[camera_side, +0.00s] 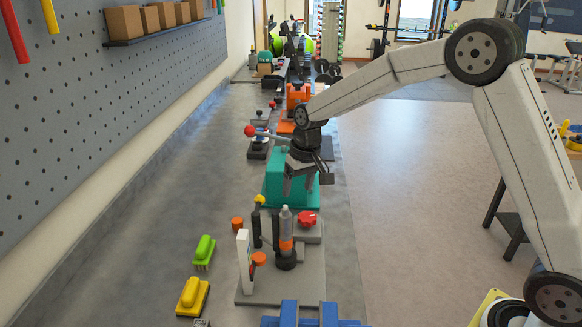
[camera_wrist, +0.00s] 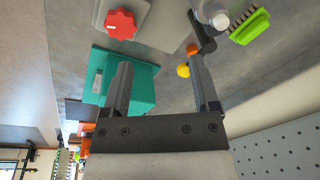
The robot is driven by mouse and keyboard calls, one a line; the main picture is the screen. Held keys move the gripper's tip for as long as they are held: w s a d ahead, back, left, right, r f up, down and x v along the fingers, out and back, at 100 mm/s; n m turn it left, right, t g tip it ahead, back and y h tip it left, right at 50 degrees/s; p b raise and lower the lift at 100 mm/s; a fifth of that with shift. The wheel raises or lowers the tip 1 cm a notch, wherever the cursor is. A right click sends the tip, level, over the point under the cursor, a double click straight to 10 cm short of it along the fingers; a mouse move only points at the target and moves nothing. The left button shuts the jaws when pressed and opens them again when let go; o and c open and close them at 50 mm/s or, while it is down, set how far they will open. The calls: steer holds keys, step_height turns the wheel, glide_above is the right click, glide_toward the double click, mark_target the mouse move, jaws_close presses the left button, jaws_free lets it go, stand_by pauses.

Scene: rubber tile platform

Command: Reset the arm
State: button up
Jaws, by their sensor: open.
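My gripper (camera_side: 298,188) is open and points down in the side view. It hangs in the air in front of a teal block (camera_side: 274,165), and nothing shows between its fingers. In the wrist view its two dark fingers (camera_wrist: 160,65) stand apart. The teal block (camera_wrist: 145,85) shows there behind and beside the left finger. My arm reaches in from the right in the side view, bent high at the elbow.
Below stands a grey board (camera_side: 250,290) with a red knob (camera_side: 307,218), a clear bottle (camera_side: 286,222) and dark posts. A red-tipped lever (camera_side: 250,131) is near my wrist. A pegboard wall (camera_side: 100,100) bounds the left.

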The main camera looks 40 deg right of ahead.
steer(key=s+d+f+n+t+h, duration=0.1)
steer(key=s+f, duration=0.2)
steer(key=s, duration=1.9)
steer(key=shift+s+f+n, duration=0.2)
steer(key=shift+s+n, duration=0.1)
steer(key=shift+s, duration=0.05)
